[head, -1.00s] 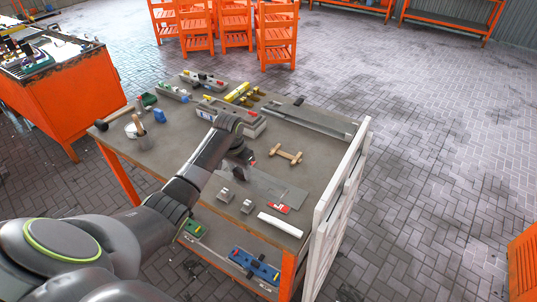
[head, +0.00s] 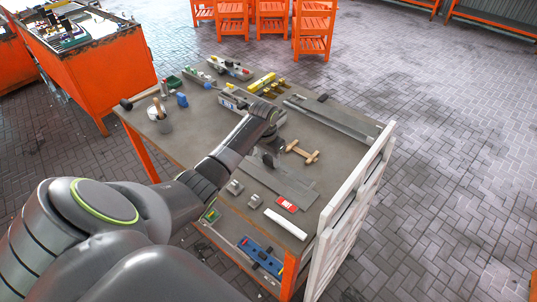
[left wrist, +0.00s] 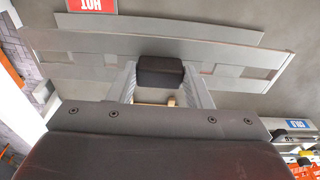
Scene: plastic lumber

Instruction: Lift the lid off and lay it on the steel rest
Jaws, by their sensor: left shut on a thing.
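My left gripper (head: 268,157) is over the workbench, beside the flat grey steel rest (head: 290,188). In the left wrist view its two pale fingers (left wrist: 160,80) are shut on a dark block, which looks like the knob of the lid (left wrist: 160,68). My right gripper is out of view.
A red HOT sign (head: 287,204), a white bar (head: 286,224) and small metal blocks lie near the front edge. A wooden handled piece (head: 302,151) lies just beyond my gripper. A white upright frame (head: 350,205) stands along the right edge. A pot (head: 163,124) stands at left.

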